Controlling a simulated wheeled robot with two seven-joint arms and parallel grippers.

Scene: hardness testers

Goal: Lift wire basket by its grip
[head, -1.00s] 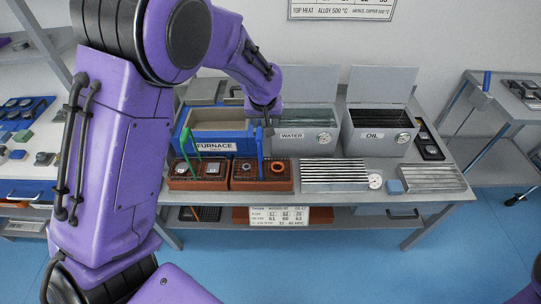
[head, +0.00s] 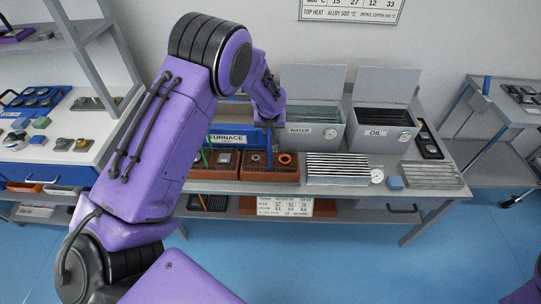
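Two brown wire baskets sit side by side on the front of the bench. The left basket (head: 216,172) has a green grip (head: 206,154) and holds small grey pieces. My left gripper (head: 270,124) points down just above the right basket, at the top of that blue grip. The fingers are small and dark and partly hidden by my wrist, so I cannot tell whether they are closed on it. Both baskets appear to rest on the bench. My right gripper is out of view.
Behind the baskets stand the blue furnace (head: 228,140), the open water tank (head: 310,130) and the open oil tank (head: 382,132). Another bench stands at left.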

